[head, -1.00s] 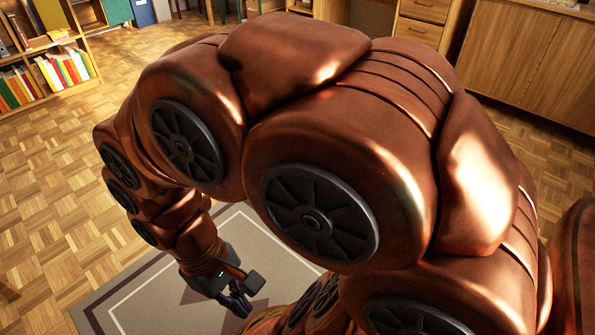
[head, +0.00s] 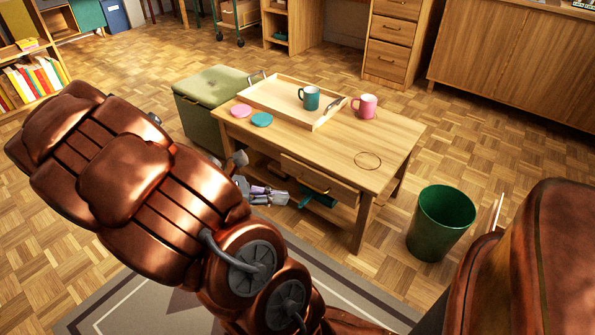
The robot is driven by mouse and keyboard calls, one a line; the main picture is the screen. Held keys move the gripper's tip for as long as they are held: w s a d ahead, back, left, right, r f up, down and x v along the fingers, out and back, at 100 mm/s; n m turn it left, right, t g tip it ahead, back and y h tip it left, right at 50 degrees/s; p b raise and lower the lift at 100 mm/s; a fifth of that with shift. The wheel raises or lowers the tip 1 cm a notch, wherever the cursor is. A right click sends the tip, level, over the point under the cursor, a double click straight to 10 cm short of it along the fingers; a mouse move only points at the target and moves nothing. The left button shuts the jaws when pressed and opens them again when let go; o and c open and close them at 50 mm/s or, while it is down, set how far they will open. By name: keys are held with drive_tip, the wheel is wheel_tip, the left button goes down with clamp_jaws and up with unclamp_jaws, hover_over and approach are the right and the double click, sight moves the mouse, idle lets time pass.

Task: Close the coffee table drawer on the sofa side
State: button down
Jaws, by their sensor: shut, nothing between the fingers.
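The wooden coffee table (head: 395,150) stands right of centre in the head view. Its drawer (head: 335,188) has a plain wooden front with a dark handle, under the near long edge of the top. My gripper (head: 280,197) is shut and empty, low in front of the table, just left of the drawer front. I cannot tell whether it touches the table. My arm hides part of the floor and rug before it.
On the table are a wooden tray (head: 262,101), a teal mug (head: 309,98), a pink mug (head: 365,106) and two coasters. A green ottoman (head: 200,112) stands left of the table, a green bin (head: 441,222) at its right.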

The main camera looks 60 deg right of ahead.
drive_tip(key=w+d+f+n+h, duration=0.2)
drive_tip(key=w+d+n+h, duration=0.15)
drive_tip(key=d+n, duration=0.35)
drive_tip(key=n+t+h, duration=0.5)
drive_tip(key=n+t, duration=0.2)
drive_tip(key=n, duration=1.1)
approach(302, 166)
drive_tip(key=d+b, duration=0.2)
drive_tip(key=s+d+b, duration=0.1)
drive_tip(key=d+b, duration=0.1)
drive_tip(key=d, duration=0.1)
drive_tip(key=shift+s+d+f+b, duration=0.15)
drive_tip(key=shift+d+b, duration=0.15)
drive_tip(key=shift+b, duration=0.1)
drive_tip(key=shift+s+d, duration=0.1)
drive_tip(key=shift+d, duration=0.65)
